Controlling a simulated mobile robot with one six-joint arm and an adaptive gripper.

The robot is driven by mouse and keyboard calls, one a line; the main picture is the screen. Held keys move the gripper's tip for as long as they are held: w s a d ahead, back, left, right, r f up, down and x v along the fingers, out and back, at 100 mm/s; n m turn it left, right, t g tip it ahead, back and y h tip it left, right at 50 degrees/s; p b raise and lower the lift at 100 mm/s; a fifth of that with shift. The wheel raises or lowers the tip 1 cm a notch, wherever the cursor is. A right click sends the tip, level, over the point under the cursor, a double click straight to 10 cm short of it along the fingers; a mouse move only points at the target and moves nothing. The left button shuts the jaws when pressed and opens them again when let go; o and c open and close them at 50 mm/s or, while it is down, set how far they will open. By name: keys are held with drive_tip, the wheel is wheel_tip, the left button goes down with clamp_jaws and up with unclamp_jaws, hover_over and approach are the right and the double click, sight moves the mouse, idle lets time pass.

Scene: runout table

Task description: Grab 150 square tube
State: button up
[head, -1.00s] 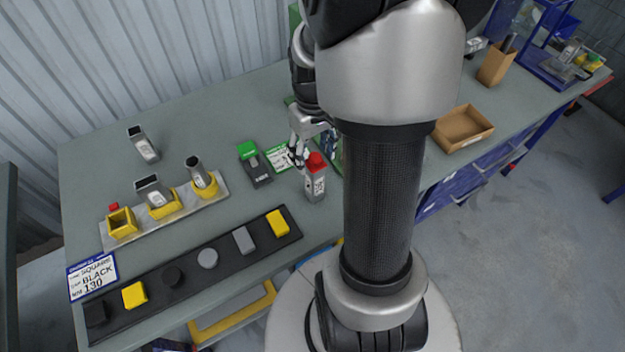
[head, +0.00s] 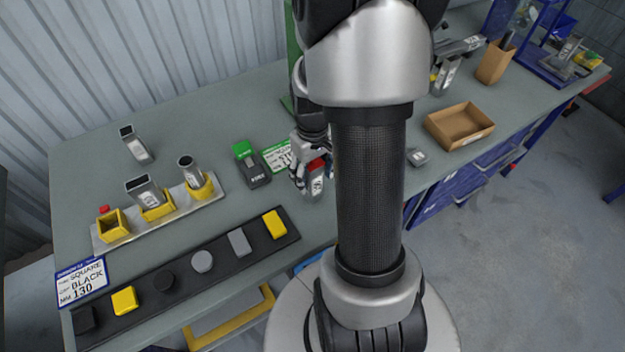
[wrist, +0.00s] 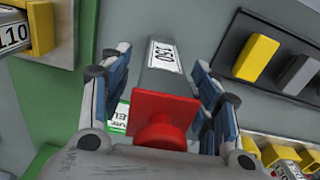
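The 150 square tube (head: 314,188) is a grey metal tube with a red cap and a white label. It stands near the table's front edge in the head view, partly hidden by my gripper. In the wrist view the tube (wrist: 168,72) carries a label reading 150, and its red cap (wrist: 160,120) faces the camera. My gripper (head: 311,172) is at the tube's upper part. In the wrist view the fingers of my gripper (wrist: 165,95) are on both sides of the tube, with a visible gap at the left finger, so it looks open around it.
A black strip with coloured caps (head: 190,278) lies to the left along the front edge. Behind it is a rack (head: 150,228) with yellow holders and tubes. A black and green device (head: 252,165) stands close left of my gripper. A cardboard tray (head: 435,128) is to the right.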

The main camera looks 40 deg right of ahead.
drive_tip(key=c, duration=1.2)
